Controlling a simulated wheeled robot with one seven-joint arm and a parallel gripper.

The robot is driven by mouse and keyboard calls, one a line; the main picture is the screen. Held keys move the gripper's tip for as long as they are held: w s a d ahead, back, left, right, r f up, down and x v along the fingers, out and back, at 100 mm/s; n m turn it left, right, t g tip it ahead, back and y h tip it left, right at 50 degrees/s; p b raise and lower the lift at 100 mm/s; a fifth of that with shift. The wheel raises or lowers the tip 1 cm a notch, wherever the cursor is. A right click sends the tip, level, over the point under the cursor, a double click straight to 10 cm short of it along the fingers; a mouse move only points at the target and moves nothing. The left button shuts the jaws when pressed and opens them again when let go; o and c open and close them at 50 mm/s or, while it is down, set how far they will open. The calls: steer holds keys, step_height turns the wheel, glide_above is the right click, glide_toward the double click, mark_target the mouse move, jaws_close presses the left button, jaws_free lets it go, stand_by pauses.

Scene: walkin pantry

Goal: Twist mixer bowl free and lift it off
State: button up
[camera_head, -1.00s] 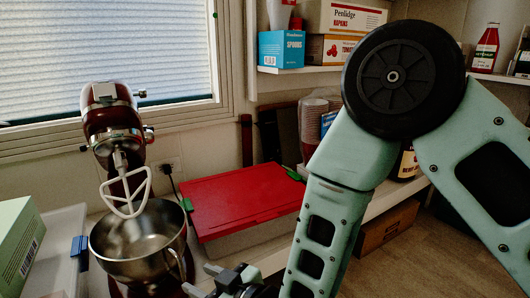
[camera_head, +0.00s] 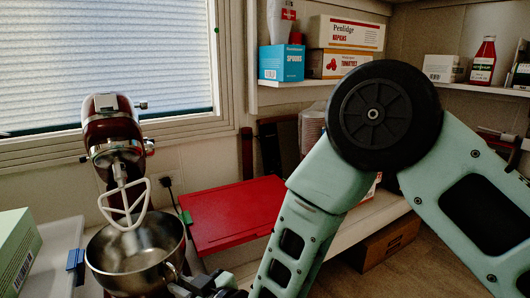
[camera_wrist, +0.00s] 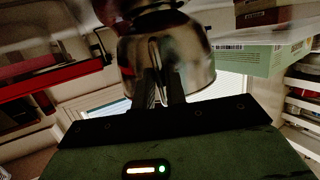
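The dark red mixer (camera_head: 112,128) stands left of centre in the head view, with a white flat beater (camera_head: 127,205) hanging down into the steel bowl (camera_head: 108,266). The bowl sits upright under the mixer head. My gripper (camera_head: 182,279) is at the bowl's right front side, by its handle. In the wrist view my gripper (camera_wrist: 161,88) has its two fingers either side of the bowl's upright handle (camera_wrist: 157,62), with a narrow gap between them. The bowl (camera_wrist: 195,62) fills the upper middle there. Firm contact with the handle cannot be made out.
A red-lidded box (camera_head: 235,214) stands right of the mixer. A green carton (camera_head: 16,250) and a pale bin (camera_head: 60,240) are at the left. Shelves with boxes (camera_head: 345,35) and a ketchup bottle (camera_head: 483,62) are behind. My arm covers the right middle.

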jaws_close()
steer(key=shift+r, duration=0.25)
steer(key=shift+r+p, duration=1)
steer(key=shift+r, duration=0.2)
